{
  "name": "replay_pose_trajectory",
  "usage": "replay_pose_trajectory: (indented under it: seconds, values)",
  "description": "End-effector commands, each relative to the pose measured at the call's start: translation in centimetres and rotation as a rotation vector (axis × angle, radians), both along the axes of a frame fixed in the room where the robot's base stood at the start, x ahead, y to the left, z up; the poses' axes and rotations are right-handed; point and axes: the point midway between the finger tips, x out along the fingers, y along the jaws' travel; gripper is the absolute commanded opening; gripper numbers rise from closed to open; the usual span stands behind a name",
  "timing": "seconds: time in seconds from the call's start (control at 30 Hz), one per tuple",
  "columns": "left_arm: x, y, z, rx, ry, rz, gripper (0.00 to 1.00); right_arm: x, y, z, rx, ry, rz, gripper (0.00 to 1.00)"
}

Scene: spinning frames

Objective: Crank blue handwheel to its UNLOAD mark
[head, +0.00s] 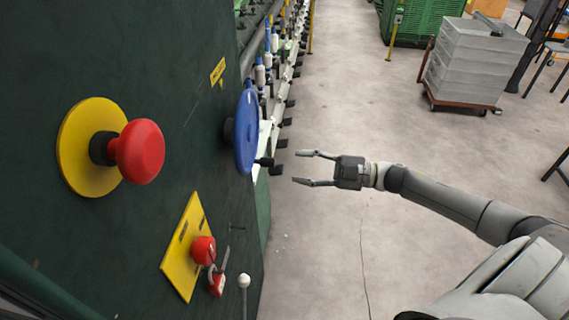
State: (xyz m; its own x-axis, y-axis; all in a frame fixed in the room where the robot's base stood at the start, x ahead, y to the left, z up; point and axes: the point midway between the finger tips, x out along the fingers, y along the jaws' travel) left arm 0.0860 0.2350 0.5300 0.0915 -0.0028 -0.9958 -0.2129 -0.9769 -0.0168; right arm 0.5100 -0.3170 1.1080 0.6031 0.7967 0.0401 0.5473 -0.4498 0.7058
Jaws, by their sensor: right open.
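The blue handwheel (247,130) is mounted on the dark green machine panel and shows nearly edge-on in the head view. A dark handle knob (264,162) sticks out to the right near its lower edge. A small yellow label with a pointer (218,71) is on the panel above the wheel; its text is too small to read. My right gripper (313,168) is open and empty, to the right of the wheel and apart from it, its fingers pointing left toward the handle. My left gripper is not in view.
A red mushroom button (138,152) on a yellow disc (84,130) juts from the panel at left. Below are a red switch with a padlock on a yellow plate (180,260) and a white-knobbed lever (244,281). Spinning bobbins line the machine behind. The floor (330,240) is clear; grey crates (472,65) stand far back.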

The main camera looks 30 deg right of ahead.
Motion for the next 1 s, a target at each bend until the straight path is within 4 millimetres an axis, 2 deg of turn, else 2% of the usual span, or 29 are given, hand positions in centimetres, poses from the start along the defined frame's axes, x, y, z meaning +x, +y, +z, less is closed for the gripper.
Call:
replay_pose_trajectory:
  seconds: [0.1,0.3,1.0]
  values:
    - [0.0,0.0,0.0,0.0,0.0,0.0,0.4,-1.1,-1.5,-0.2,-0.002,0.003,-0.002,0.44]
    - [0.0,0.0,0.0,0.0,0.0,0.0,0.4,-2.2,-2.8,-0.2,0.0,0.001,0.001,0.44]
    - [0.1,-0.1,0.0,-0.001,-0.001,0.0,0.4,-2.3,-3.2,-0.4,0.002,0.001,-0.006,0.44]
